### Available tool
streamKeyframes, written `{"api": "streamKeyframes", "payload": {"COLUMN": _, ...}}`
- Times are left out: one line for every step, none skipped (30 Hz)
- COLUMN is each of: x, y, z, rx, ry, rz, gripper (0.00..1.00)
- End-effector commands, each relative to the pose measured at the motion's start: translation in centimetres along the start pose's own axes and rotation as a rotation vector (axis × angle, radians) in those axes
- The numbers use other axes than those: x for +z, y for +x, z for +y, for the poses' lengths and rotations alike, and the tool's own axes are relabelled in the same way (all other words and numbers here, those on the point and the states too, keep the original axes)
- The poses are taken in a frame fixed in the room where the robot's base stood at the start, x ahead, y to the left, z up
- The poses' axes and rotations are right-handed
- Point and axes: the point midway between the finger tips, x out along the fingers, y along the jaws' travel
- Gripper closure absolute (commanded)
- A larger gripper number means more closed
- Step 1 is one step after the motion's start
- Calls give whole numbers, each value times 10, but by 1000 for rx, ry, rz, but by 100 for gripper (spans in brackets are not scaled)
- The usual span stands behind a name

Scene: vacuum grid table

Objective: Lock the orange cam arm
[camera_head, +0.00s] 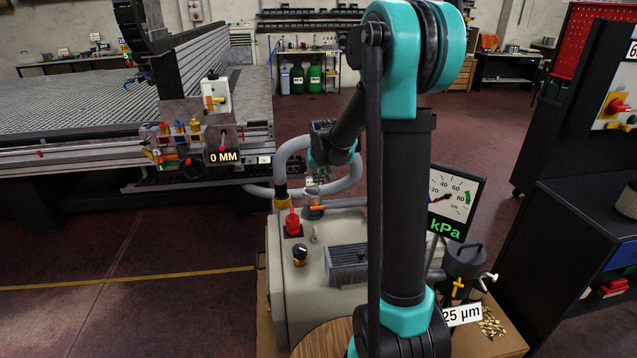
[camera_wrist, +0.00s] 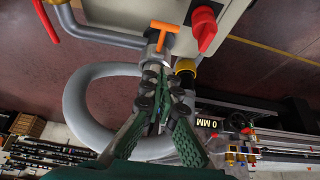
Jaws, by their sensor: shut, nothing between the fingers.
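The orange cam arm (camera_wrist: 164,27) shows in the wrist view as a T shape on a grey metal coupling (camera_wrist: 154,50) at the edge of the pale machine housing. In the head view the orange cam arm (camera_head: 317,207) is a small bar low on the coupling. My gripper (camera_wrist: 164,76) is shut and empty, its fingertips close below the coupling in the wrist view; I cannot tell whether they touch it. In the head view my gripper (camera_head: 315,180) is just above the coupling, and its fingers are small and partly unclear.
A red valve handle (camera_wrist: 204,29) stands right of the cam arm, with a yellow collar (camera_wrist: 185,66) nearby. A thick grey hose (camera_wrist: 78,110) loops beside my gripper. The pale housing (camera_head: 330,235) carries a black knob (camera_head: 300,252). A kPa gauge (camera_head: 456,203) stands right of my arm.

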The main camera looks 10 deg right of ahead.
Motion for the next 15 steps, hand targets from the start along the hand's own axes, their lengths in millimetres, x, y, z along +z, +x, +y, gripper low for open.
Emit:
{"api": "streamKeyframes", "payload": {"x": 0, "y": 9, "z": 0, "rx": 0, "ry": 0, "rz": 0, "gripper": 100}}
{"api": "streamKeyframes", "payload": {"x": -1, "y": 14, "z": 0, "rx": 0, "ry": 0, "rz": 0, "gripper": 100}}
{"api": "streamKeyframes", "payload": {"x": 0, "y": 20, "z": 0, "rx": 0, "ry": 0, "rz": 0, "gripper": 100}}
{"api": "streamKeyframes", "payload": {"x": 0, "y": 25, "z": 0, "rx": 0, "ry": 0, "rz": 0, "gripper": 100}}
{"api": "streamKeyframes", "payload": {"x": 0, "y": 30, "z": 0, "rx": 0, "ry": 0, "rz": 0, "gripper": 100}}
{"api": "streamKeyframes", "payload": {"x": 0, "y": 36, "z": 0, "rx": 0, "ry": 0, "rz": 0, "gripper": 100}}
{"api": "streamKeyframes", "payload": {"x": 0, "y": 41, "z": 0, "rx": 0, "ry": 0, "rz": 0, "gripper": 100}}
{"api": "streamKeyframes", "payload": {"x": 0, "y": 46, "z": 0, "rx": 0, "ry": 0, "rz": 0, "gripper": 100}}
{"api": "streamKeyframes", "payload": {"x": 0, "y": 52, "z": 0, "rx": 0, "ry": 0, "rz": 0, "gripper": 100}}
{"api": "streamKeyframes", "payload": {"x": 0, "y": 57, "z": 0, "rx": 0, "ry": 0, "rz": 0, "gripper": 100}}
{"api": "streamKeyframes", "payload": {"x": 0, "y": 61, "z": 0, "rx": 0, "ry": 0, "rz": 0, "gripper": 100}}
{"api": "streamKeyframes", "payload": {"x": 0, "y": 68, "z": 0, "rx": 0, "ry": 0, "rz": 0, "gripper": 100}}
{"api": "streamKeyframes", "payload": {"x": 0, "y": 72, "z": 0, "rx": 0, "ry": 0, "rz": 0, "gripper": 100}}
{"api": "streamKeyframes", "payload": {"x": 0, "y": 76, "z": 0, "rx": 0, "ry": 0, "rz": 0, "gripper": 100}}
{"api": "streamKeyframes", "payload": {"x": 6, "y": 80, "z": 0, "rx": 0, "ry": 0, "rz": 0, "gripper": 100}}
